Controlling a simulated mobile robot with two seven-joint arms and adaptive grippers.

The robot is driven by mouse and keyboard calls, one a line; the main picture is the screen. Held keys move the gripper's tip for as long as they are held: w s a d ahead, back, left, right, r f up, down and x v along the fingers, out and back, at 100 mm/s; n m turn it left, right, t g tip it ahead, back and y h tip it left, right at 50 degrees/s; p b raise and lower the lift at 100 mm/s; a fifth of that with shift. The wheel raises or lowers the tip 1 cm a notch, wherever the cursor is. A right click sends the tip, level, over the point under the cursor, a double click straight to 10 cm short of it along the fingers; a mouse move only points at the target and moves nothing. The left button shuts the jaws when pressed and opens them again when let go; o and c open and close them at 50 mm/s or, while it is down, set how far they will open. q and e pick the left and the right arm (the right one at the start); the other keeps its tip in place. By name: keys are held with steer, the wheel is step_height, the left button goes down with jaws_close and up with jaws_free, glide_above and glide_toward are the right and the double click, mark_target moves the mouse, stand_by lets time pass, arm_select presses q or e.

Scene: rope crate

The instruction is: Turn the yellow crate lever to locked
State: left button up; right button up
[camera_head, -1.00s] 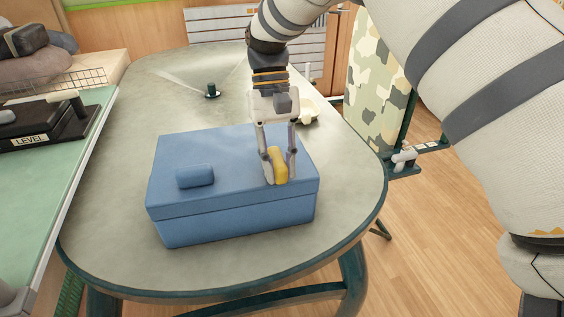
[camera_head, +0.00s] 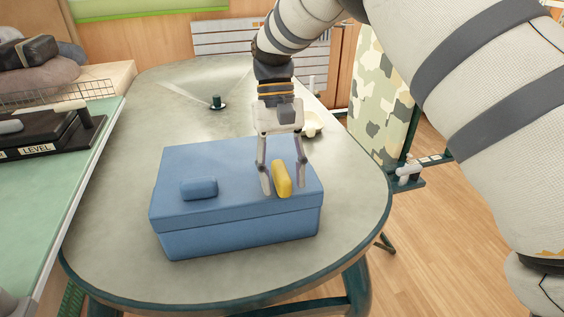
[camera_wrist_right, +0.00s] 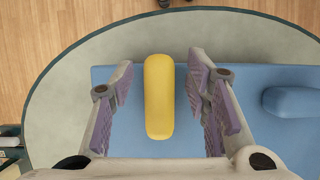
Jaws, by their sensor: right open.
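The blue crate (camera_head: 235,233) stands on the table with its lid down. The yellow lever (camera_head: 282,179) is on the right part of the lid; in the right wrist view the yellow lever (camera_wrist_right: 159,97) runs up and down the picture. My right gripper (camera_head: 283,189) is open above the lid, with one finger on each side of the lever. In the wrist view the fingers of my right gripper (camera_wrist_right: 165,105) stand apart from the lever, with a gap on both sides. My left gripper is not in view.
A blue block-shaped handle (camera_head: 199,188) sits on the lid's left part. The grey table (camera_head: 120,210) is clear around the crate. A small dark green peg (camera_head: 217,103) and a cream dish (camera_head: 312,124) are behind. A green bench (camera_head: 45,200) stands at left.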

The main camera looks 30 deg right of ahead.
mark_target(278, 161)
steer(key=v, duration=1)
steer(key=shift+w+r, duration=0.15)
steer(key=shift+r, duration=0.5)
